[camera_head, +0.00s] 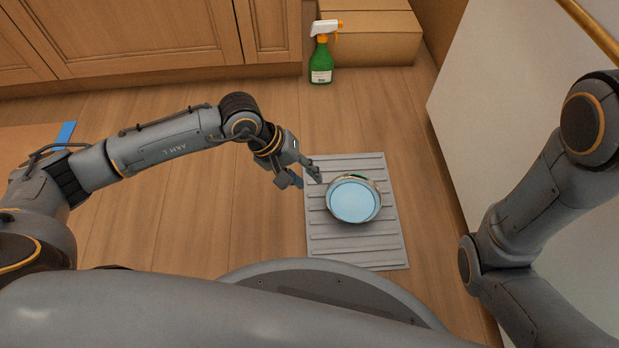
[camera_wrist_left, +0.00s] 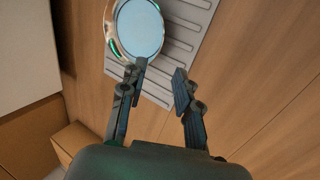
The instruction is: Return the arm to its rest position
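My left arm reaches in from the left in the head view. Its gripper (camera_head: 305,178) is above the left edge of a grey ribbed mat, beside a round pale-blue-topped device. In the left wrist view the left gripper (camera_wrist_left: 155,88) has its two fingers spread apart, with nothing between them. My right arm (camera_head: 530,210) is folded at the right edge of the head view. Its gripper does not show.
The round device (camera_head: 354,201) sits on the grey ribbed mat (camera_head: 355,258) on the wood floor. A green spray bottle (camera_head: 321,62) stands by a cardboard box (camera_head: 372,35) near the cabinets (camera_head: 140,35). A white panel (camera_head: 490,90) is at right.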

